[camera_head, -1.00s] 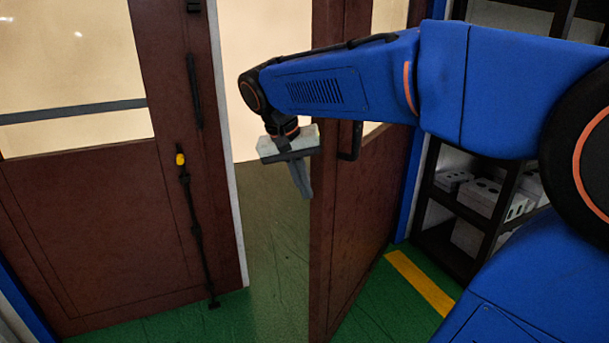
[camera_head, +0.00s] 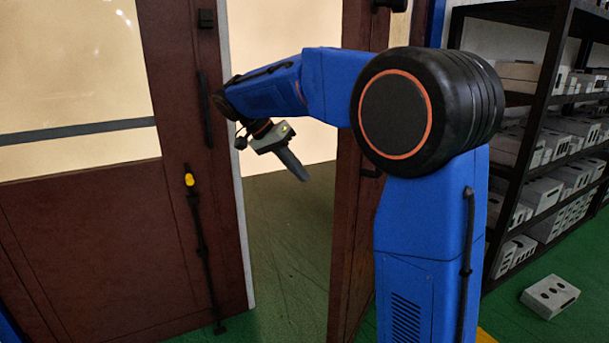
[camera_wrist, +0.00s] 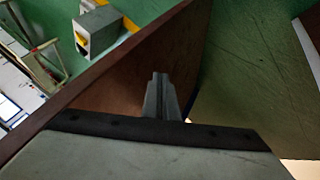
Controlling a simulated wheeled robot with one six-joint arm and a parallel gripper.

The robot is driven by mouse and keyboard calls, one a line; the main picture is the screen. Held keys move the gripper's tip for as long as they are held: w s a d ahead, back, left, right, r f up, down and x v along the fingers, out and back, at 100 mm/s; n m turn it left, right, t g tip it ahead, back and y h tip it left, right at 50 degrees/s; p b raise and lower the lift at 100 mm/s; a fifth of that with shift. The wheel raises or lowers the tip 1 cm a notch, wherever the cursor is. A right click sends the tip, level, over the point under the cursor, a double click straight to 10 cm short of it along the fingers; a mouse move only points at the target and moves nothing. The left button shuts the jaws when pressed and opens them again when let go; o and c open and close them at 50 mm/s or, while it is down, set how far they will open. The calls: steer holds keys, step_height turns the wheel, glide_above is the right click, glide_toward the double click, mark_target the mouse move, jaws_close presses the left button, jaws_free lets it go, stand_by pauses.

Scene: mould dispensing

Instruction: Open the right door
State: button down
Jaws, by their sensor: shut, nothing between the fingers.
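The right door (camera_head: 350,255) is a brown panel with a glass top, standing ajar. A gap shows between its edge and the left door (camera_head: 90,240). My arm hides much of the right door and most of its dark handle (camera_head: 371,173). My gripper (camera_head: 303,176) is shut and empty, tilted down in the gap, left of the right door's edge in the picture. In the wrist view, the shut fingers (camera_wrist: 162,82) point toward a brown panel (camera_wrist: 130,78), seemingly the right door. I cannot tell whether they touch it.
The left door has a yellow-knobbed latch rod (camera_head: 190,180) and looks shut. A dark shelf (camera_head: 535,110) with several grey blocks stands at the right. A grey block (camera_head: 550,296) lies on the green floor (camera_head: 285,235), which is clear in the gap.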

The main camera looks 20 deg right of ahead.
steer(key=s+d+f, duration=0.4)
steer(key=d+f, duration=0.2)
steer(key=shift+s+d, duration=0.35)
